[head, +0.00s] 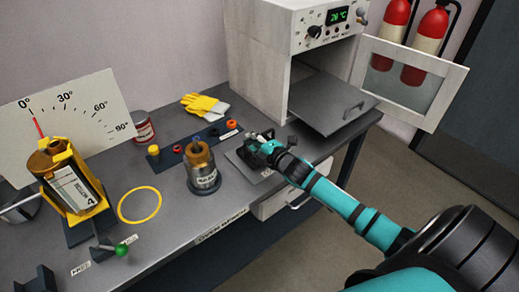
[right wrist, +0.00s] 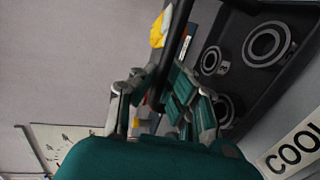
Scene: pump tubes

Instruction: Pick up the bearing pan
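The bearing pan is a small dark tray (right wrist: 238,75) holding ring-shaped bearings, seen in the right wrist view. In the head view the pan (head: 258,152) is mostly hidden under my right gripper (head: 268,144), above a grey plate (head: 236,159) near the bench's right end. In the right wrist view the fingers of the right gripper (right wrist: 165,85) come together around a dark bar beside the pan, which looks like its handle. Whether the pan touches the plate is hidden. My left gripper is not in view.
A brass-topped pot (head: 204,175) stands close left of the plate. An oven (head: 285,60) with an open door stands behind, its shelf (head: 330,103) pulled out. Yellow gloves (head: 204,105), a yellow ring (head: 139,205) and a tilted yellow holder (head: 72,190) are farther left. A COOL label (right wrist: 292,147) lies near the pan.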

